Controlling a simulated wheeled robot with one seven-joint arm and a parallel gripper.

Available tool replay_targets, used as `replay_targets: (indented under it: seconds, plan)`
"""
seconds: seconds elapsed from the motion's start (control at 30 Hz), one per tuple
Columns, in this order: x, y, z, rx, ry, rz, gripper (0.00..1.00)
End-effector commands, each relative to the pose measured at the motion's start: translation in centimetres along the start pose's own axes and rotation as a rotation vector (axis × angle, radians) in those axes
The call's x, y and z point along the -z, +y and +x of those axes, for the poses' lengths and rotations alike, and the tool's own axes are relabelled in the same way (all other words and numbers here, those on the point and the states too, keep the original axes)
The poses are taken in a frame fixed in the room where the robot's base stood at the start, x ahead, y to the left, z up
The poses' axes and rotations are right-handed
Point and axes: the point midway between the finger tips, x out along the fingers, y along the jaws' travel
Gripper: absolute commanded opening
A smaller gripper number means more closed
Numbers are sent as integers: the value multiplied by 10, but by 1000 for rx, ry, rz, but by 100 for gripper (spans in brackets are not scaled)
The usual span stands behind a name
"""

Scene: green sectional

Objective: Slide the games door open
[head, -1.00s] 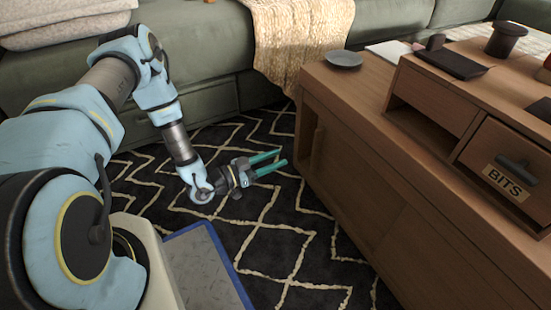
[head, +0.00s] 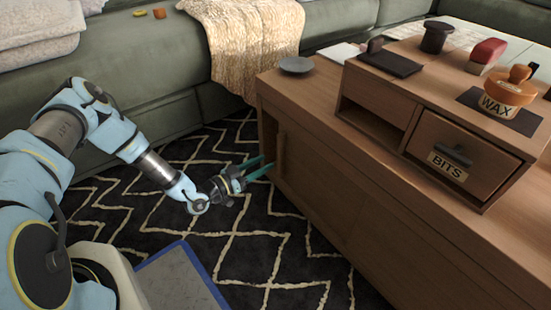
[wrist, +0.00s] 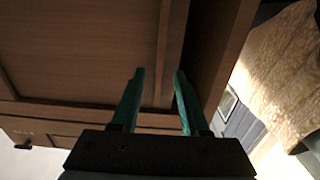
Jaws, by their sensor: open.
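The low wooden cabinet (head: 330,130) has a long front with brown sliding door panels. No games label is readable on them. A door panel (head: 315,185) ends at its left in an upright strip (head: 281,152), with a narrow dark gap beside it near the cabinet's left end. My gripper (head: 267,166) is open, its teal fingers pointing at this strip. In the wrist view, the gripper (wrist: 158,73) has its fingers on either side of the line of a wooden strip (wrist: 166,60), with the door panel (wrist: 80,50) to the left. Contact cannot be told.
A small drawer unit (head: 400,110) marked BITS stands on the cabinet, with a wax tin (head: 497,100) on top. A grey dish (head: 296,65) sits at the cabinet's left corner. A green sofa (head: 150,60) stands behind. Patterned rug (head: 240,240) lies free in front.

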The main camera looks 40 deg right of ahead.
Motion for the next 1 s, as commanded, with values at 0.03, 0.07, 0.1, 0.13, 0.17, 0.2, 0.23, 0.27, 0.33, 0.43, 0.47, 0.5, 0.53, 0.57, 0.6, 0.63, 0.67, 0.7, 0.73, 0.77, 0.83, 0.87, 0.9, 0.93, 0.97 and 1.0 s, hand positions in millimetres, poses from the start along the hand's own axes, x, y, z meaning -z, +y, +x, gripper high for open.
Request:
replay_targets:
  seconds: [0.03,0.07,0.1,0.13,0.17,0.2,0.23,0.27,0.33,0.43,0.47,0.5,0.53,0.57,0.6,0.63,0.67,0.7,0.73,0.77,0.83,0.87,0.9,0.93,0.97,1.0]
  plan:
    - [-3,0,10,-1,2,1,45]
    - [-3,0,16,-2,1,1,45]
    - [-3,0,23,-2,1,1,45]
    - [-2,0,28,-1,2,1,45]
    - [-2,0,33,0,1,0,45]
    - [-2,0,38,-1,0,1,45]
    - [-2,0,42,-1,1,1,45]
    - [-2,0,46,-1,2,1,45]
    - [-2,0,52,0,0,0,45]
    - [-1,0,58,1,-1,0,45]
    - [0,0,59,1,0,0,45]
    - [0,0,60,1,0,0,45]
    - [0,0,60,1,0,0,45]
    - [0,0,60,1,0,0,45]
    - [0,0,60,1,0,0,45]
    - [0,0,60,1,0,0,45]
    - [0,0,60,1,0,0,45]
    - [0,0,60,1,0,0,45]
    - [0,0,60,1,0,0,45]
    - [0,0,60,1,0,0,43]
    - [0,0,60,1,0,0,35]
    - [0,0,60,1,0,0,32]
    - [0,0,60,1,0,0,27]
    - [0,0,60,0,0,0,24]
    - [0,0,60,0,0,0,20]
    - [0,0,60,0,0,0,16]
